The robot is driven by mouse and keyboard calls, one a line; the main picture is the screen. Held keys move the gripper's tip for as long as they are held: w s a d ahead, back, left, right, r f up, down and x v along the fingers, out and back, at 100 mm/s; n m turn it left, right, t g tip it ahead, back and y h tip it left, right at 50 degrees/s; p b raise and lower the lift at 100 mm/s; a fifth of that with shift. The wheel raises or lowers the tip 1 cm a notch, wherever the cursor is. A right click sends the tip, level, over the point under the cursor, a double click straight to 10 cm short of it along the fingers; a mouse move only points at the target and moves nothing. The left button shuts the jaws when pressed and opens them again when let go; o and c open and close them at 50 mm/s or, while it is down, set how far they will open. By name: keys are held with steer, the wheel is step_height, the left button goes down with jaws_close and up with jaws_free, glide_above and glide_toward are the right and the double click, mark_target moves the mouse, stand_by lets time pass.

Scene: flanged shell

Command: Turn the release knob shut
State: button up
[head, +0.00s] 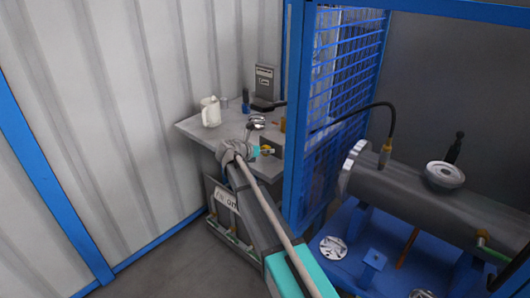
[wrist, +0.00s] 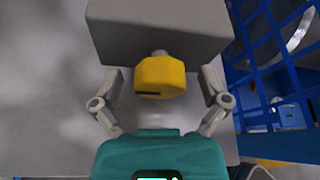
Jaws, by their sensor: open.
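The release knob (wrist: 160,77) is a yellow faceted knob on a short grey stem, at the front of a grey block (wrist: 158,30). A dark mark shows on its lower left edge in the wrist view. In the head view the knob (head: 267,152) is a small yellow spot beside my gripper (head: 260,151). In the wrist view my gripper (wrist: 163,82) is open. Its two grey fingers stand left and right of the knob, with visible gaps. In the head view my wrist hides part of the block.
The block stands on a grey bench (head: 195,128) that also holds a white jug (head: 210,111) and small items. A blue mesh cage (head: 340,90) rises just right of the bench. A grey flanged shell (head: 400,195) lies on a blue stand inside.

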steer(key=c, duration=1.1)
steer(key=shift+c, duration=0.2)
